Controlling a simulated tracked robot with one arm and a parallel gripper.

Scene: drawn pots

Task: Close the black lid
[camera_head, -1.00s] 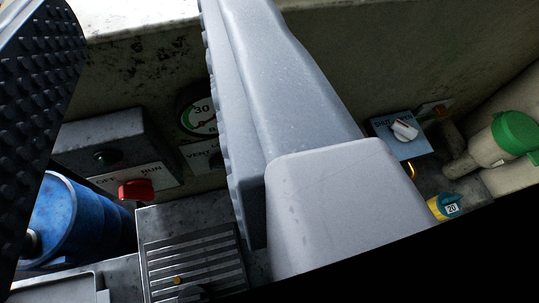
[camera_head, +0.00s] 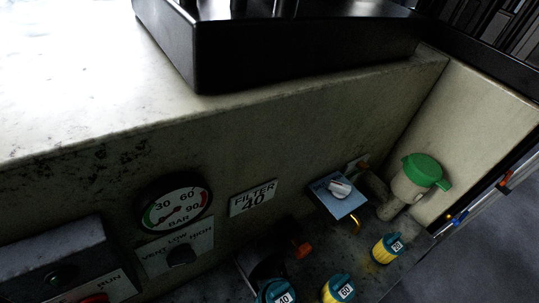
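No part that I can clearly tell as a black lid shows. A large black box-like thing (camera_head: 300,52) with a raised rim sits on the pale ledge at the top; I cannot tell whether it is the lid or a base, and its upper part is cut off by the frame. My gripper is not in view.
A pale wall (camera_head: 330,125) carries a pressure gauge (camera_head: 174,210), a filter sign (camera_head: 253,199) and a blue switch plate (camera_head: 330,203). A green-capped pot (camera_head: 423,170) stands at the right. Below are several yellow-and-blue numbered pots (camera_head: 388,249). The ledge top (camera_head: 80,70) is clear at left.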

